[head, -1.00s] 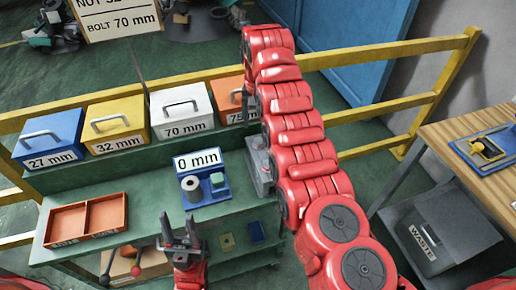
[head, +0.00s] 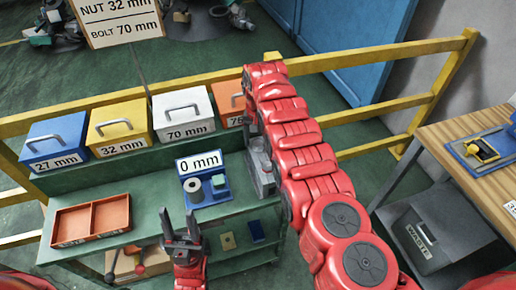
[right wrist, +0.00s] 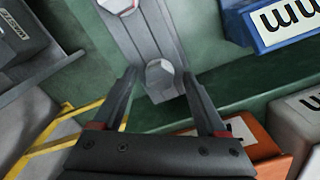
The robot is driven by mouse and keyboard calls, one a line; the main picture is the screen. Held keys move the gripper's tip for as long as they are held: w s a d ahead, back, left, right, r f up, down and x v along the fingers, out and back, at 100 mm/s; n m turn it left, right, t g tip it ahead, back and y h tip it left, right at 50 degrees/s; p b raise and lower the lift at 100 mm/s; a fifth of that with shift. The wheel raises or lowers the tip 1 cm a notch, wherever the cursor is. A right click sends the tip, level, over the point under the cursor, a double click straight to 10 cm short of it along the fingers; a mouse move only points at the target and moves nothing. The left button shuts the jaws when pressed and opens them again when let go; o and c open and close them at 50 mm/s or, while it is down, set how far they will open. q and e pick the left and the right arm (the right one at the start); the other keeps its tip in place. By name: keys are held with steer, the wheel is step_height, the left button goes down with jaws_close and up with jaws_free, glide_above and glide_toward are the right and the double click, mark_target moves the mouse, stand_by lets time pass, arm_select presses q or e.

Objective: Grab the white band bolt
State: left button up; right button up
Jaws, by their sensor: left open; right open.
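In the right wrist view a grey rack (right wrist: 140,35) holds two grey hex-headed bolts. The nearer bolt head (right wrist: 160,74) lies between the fingertips of my right gripper (right wrist: 159,80), which is open. The other bolt head (right wrist: 118,4) is at the top edge, with a bit of red beside it. I cannot make out a white band on either bolt. In the head view the grey rack (head: 261,168) stands on the green bench, partly covered by my right arm. My left gripper (head: 179,214) is open and empty in front of the bench.
A blue scale (head: 205,192) reading 0 mm stands left of the rack. An orange two-part tray (head: 92,221) is at the bench's left. Blue, yellow, white and orange labelled boxes line the shelf behind. A sign reads NUT 32 mm, BOLT 70 mm. A grey waste bin (head: 435,235) is at right.

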steer(key=shift+c, duration=0.3)
jaws_close()
steer(key=shift+r, duration=0.15)
